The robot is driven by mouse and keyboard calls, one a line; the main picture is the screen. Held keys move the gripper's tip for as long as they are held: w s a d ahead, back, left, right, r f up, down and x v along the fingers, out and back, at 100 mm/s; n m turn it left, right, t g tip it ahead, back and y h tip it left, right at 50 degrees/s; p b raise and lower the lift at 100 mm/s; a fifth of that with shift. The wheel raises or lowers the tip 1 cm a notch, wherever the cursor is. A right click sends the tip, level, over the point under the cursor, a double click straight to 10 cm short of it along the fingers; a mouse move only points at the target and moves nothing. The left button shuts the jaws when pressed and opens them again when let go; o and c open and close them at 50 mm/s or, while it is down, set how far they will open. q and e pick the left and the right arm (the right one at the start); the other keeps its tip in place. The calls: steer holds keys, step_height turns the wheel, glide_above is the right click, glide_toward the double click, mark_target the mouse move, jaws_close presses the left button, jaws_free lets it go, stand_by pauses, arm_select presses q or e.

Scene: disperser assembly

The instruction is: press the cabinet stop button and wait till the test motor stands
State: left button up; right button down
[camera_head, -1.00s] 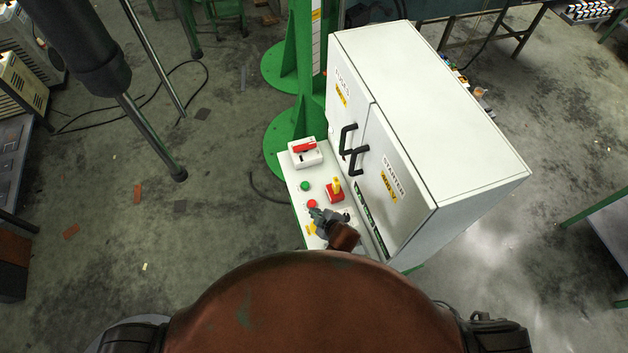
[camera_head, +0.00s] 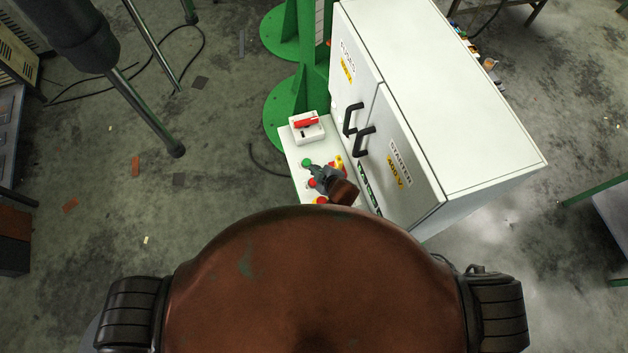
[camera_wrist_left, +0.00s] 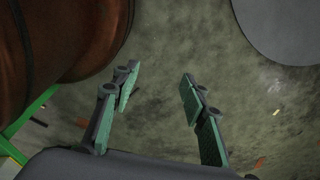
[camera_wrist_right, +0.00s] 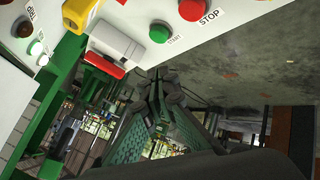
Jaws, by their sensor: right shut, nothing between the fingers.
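The red STOP button (camera_wrist_right: 191,10) and green START button (camera_wrist_right: 159,34) sit side by side on a white panel in the right wrist view. In the head view the red button (camera_head: 311,183) is partly covered by my right gripper (camera_head: 312,168), and the green button (camera_head: 307,162) is just beyond its fingertips. My right gripper is shut and empty; its fingertips (camera_wrist_right: 157,75) show apart from STOP in the right wrist picture. Contact or button travel cannot be told. My left gripper (camera_wrist_left: 158,75) is open and empty above the floor. I cannot make out the test motor.
The tall white cabinet (camera_head: 470,110) with black handles stands right of the panel. A switch with a red handle (camera_head: 305,122) is at the panel's far end. A green stand (camera_head: 290,100) rises behind. Indicator lamps (camera_wrist_right: 36,48) glow. Floor left of the panel is mostly clear.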

steer(key=f+b, duration=0.2)
steer(key=b, duration=0.5)
glide_above(314, 183)
step_height(314, 183, down, 5)
steer(key=shift+r, duration=0.1)
steer(key=shift+f, duration=0.65)
arm_select(q)
step_height(314, 183, down, 8)
steer(key=shift+w+d, duration=0.35)
steer(key=shift+w, duration=0.1)
steer(key=shift+s+r, duration=0.1)
steer(key=shift+s, duration=0.2)
arm_select(e)
steer(key=shift+w, duration=0.1)
steer(key=shift+f, duration=0.15)
